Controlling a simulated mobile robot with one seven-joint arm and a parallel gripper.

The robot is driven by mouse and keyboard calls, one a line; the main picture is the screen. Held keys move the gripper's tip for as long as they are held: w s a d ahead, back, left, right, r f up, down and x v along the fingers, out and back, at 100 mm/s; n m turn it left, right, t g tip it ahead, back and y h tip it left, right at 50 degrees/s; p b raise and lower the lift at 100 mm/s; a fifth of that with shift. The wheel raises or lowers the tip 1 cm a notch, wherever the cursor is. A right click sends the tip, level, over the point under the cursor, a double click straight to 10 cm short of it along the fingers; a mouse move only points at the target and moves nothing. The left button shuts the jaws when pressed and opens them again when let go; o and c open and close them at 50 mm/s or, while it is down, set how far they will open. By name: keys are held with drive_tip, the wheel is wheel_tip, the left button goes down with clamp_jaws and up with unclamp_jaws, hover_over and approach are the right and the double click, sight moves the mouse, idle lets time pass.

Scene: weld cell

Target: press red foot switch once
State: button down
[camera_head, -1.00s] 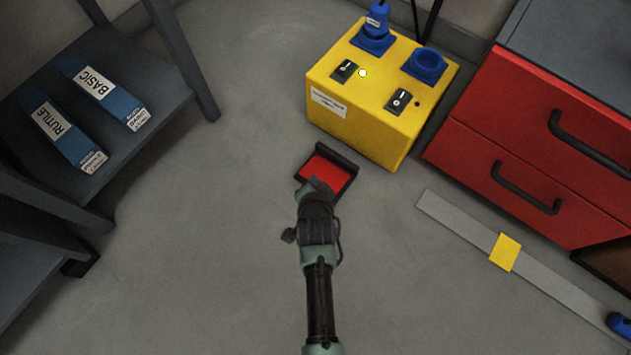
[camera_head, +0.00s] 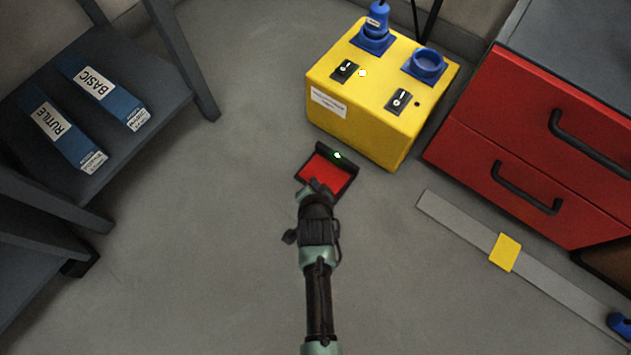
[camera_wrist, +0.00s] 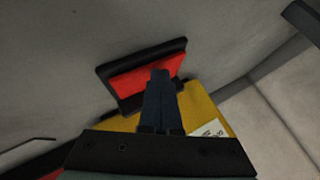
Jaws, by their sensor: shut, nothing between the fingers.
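The red foot switch (camera_head: 324,171) lies on the floor in front of the yellow box, a red pedal in a black frame. A small green light shows on its black back bar in the head view. It also shows in the wrist view (camera_wrist: 145,78). My gripper (camera_head: 313,187) is at the pedal's near edge, and its fingers cover part of that edge. In the wrist view my gripper (camera_wrist: 161,75) is shut and empty, with its fingertips in front of the red pedal. I cannot tell whether the tips touch it.
The yellow power box (camera_head: 370,110) with blue sockets and black switches stands just behind the switch. A red drawer cabinet (camera_head: 540,150) is at the right. A metal strip with a yellow piece (camera_head: 504,252) lies on the floor. A dark shelf (camera_head: 160,90) holds blue boxes at the left.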

drive_tip(key=shift+s+f, duration=0.1)
drive_tip(key=shift+f, duration=0.1)
idle(0.6)
drive_tip(key=shift+r+p, duration=1.25)
drive_tip(key=shift+p, duration=0.05)
drive_tip(key=r+p, duration=0.5)
drive_tip(key=shift+w, duration=0.2)
idle(0.4)
